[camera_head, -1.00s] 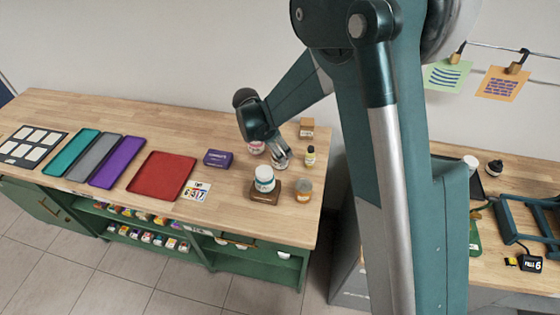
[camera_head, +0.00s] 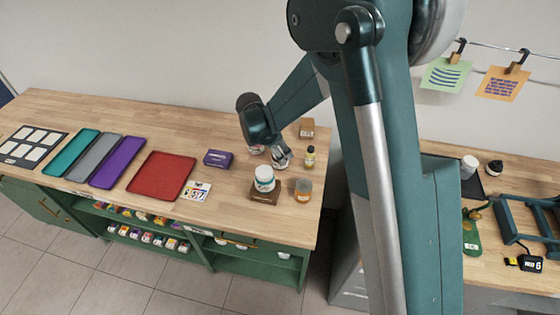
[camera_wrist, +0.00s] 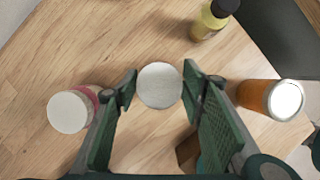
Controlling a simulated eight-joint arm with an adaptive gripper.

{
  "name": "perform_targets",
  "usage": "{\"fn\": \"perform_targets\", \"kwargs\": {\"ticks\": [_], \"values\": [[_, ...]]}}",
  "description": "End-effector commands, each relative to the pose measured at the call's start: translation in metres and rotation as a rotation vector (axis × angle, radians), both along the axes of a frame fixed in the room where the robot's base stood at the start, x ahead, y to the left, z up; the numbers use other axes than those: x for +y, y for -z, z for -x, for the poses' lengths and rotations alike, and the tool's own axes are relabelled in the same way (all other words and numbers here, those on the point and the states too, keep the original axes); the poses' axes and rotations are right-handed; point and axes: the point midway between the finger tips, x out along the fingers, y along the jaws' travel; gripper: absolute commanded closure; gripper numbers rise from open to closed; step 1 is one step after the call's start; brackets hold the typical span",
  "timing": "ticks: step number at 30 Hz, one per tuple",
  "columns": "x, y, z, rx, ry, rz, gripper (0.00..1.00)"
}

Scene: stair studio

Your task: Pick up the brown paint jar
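In the wrist view a jar with a round white lid (camera_wrist: 160,86) lies between the fingertips of my gripper (camera_wrist: 160,88), seen from above. Its side is hidden there, so I cannot tell its paint colour. The fingers are apart, one on each side of the lid, with slim gaps. In the head view my gripper (camera_head: 283,158) is low over the right part of the wooden bench and largely covers this jar. An amber-brown jar (camera_head: 303,191) stands apart, nearer the bench's front right; it shows at right in the wrist view (camera_wrist: 254,96).
A pink-labelled white-lidded jar (camera_wrist: 68,111) stands left of my gripper, and a yellow bottle (camera_wrist: 207,27) with a black cap beyond it. A purple box (camera_head: 217,159) and red tray (camera_head: 162,176) lie further left.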

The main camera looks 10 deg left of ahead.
Motion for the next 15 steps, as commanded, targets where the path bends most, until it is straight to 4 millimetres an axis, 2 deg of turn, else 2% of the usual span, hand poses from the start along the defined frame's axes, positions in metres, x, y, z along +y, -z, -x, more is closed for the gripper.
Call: {"fn": "perform_targets", "kwargs": {"ticks": [1,5,15], "values": [[0.0000,0.0001,-0.0001,0.000,0.000,0.000,0.71],[0.0000,-0.0001,-0.0001,0.000,0.000,0.000,0.86],[0.0001,-0.0027,-0.0002,0.000,0.000,0.000,0.86]]}}
